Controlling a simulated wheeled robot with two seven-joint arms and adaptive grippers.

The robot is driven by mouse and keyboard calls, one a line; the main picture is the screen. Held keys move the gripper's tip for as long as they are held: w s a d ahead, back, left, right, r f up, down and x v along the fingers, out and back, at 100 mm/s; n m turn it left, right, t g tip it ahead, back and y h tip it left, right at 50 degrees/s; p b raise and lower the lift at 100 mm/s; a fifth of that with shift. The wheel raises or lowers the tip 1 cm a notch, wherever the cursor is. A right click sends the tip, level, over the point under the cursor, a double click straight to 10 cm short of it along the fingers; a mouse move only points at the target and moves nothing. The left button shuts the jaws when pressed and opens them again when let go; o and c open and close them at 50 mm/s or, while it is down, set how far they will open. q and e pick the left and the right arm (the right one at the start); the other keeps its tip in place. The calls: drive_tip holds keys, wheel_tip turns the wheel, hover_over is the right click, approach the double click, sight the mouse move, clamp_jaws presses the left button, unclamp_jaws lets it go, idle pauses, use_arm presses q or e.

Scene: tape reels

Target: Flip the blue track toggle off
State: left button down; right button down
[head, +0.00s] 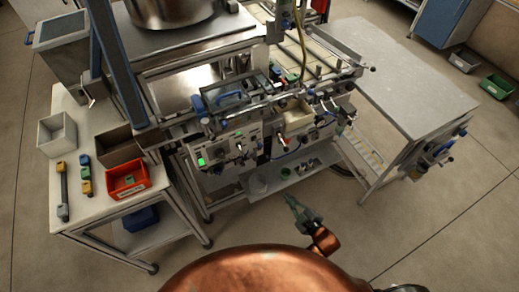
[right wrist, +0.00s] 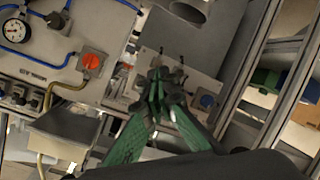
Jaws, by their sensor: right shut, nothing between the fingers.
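In the right wrist view a light plate sits behind my fingers. My right gripper (right wrist: 161,77) is shut and empty in front of this plate, left of the blue control, and hides part of the plate. In the head view the right gripper (head: 288,198) points up toward the machine's lower front. My left gripper is not in view.
An orange-red knob (right wrist: 91,62), a gauge (right wrist: 14,31) and blue fittings sit on the panel at left, with a yellow hose below. In the head view a green-lit control box (head: 201,160) is on the machine front. A red bin (head: 128,179) stands on the left table.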

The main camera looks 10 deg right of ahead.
drive_tip(key=a+r+n+t+y, duration=0.1)
drive_tip(key=a+r, duration=0.2)
drive_tip(key=r, duration=0.4)
drive_tip(key=a+r+n+t+y, duration=0.1)
drive_tip(key=a+r+n, duration=0.1)
drive_tip(key=r, duration=0.5)
drive_tip(key=n+t+y, duration=0.1)
drive_tip(key=n+y, duration=0.2)
drive_tip(key=y, duration=0.1)
approach(258, 143)
drive_tip(key=s+a+r, duration=0.3)
drive_tip(key=s, duration=0.1)
drive_tip(key=shift+s+a+f, duration=0.1)
drive_tip(key=shift+s+f, duration=0.05)
drive_tip(key=shift+f, duration=0.1)
drive_tip(key=x, duration=1)
drive_tip(key=d+f, duration=0.1)
drive_tip(key=w+d+f, duration=0.1)
drive_tip(key=d, duration=0.1)
drive_tip(key=shift+d+f, duration=0.1)
